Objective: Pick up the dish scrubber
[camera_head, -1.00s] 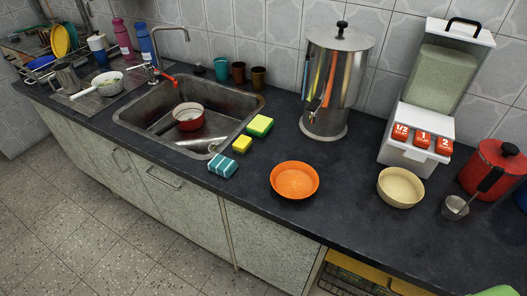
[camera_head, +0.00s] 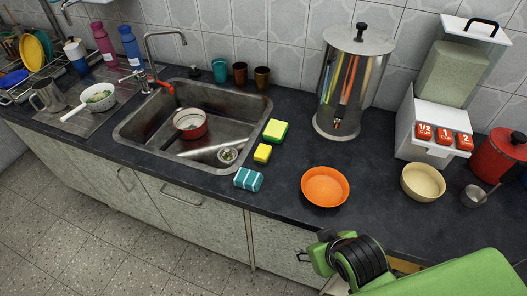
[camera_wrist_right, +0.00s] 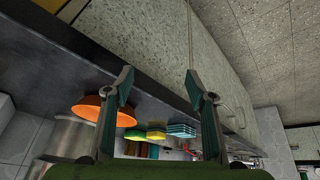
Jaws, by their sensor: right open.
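A teal sponge with pale stripes (camera_head: 248,179), which looks like a dish scrubber, lies on the dark counter in front of the sink's right corner. A small yellow sponge (camera_head: 262,153) and a larger yellow-and-green sponge (camera_head: 275,131) lie behind it. I cannot tell for sure which is the scrubber. My right gripper (camera_head: 306,256) is low at the counter's front edge, right of and nearer than the teal sponge. In the right wrist view its fingers (camera_wrist_right: 158,84) are spread and empty, with the teal sponge (camera_wrist_right: 182,129) beyond them. My left gripper is out of view.
An orange bowl (camera_head: 325,187) stands on the counter right of the sponges, near my right arm. The sink (camera_head: 135,132) with a red pot (camera_head: 190,124) is to the left. A steel dispenser (camera_head: 343,90) stands behind. Counter between the teal sponge and bowl is clear.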

